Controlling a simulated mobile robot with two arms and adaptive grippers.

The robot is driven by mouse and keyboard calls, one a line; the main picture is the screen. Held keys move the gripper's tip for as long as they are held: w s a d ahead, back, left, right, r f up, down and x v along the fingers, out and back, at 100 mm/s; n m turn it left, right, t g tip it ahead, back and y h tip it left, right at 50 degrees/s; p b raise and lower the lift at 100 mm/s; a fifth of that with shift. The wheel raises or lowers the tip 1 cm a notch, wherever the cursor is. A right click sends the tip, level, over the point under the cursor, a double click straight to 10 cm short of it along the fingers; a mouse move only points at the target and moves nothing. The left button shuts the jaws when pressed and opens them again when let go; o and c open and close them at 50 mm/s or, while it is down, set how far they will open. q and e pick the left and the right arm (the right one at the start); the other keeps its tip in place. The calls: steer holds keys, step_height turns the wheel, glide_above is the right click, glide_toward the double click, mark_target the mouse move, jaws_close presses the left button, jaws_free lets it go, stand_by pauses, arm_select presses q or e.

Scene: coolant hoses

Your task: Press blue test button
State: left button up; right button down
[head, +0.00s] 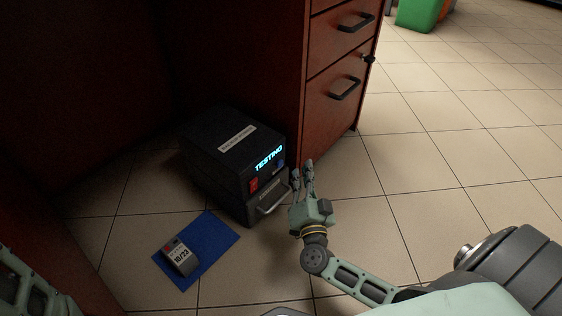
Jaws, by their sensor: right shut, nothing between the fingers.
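A dark box-shaped device (215,150) stands on the floor beside the red drawer cabinet. Its front display glows with the word "TESTING" (269,158). Below the display is a red button (254,184) on the left and a small blue button (281,163) on the right. My right gripper (303,168) is shut and empty, its fingers pointing up the picture, just right of the device's front near the blue button. I cannot tell whether it touches the device. My left gripper is not in view; part of my left arm shows at the lower left.
A handled drawer (268,199) forms the device's lower front. A blue mat (222,238) lies on the floor with a small grey block (180,258) marked "10/23". The red cabinet (325,115) rises behind my right gripper. Tiled floor at right is clear; a green bin (418,14) stands far off.

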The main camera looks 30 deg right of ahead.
steer(key=shift+s+d, duration=0.2)
steer(key=shift+s, duration=0.3)
steer(key=shift+s+d, duration=0.2)
steer(key=shift+s, duration=0.25)
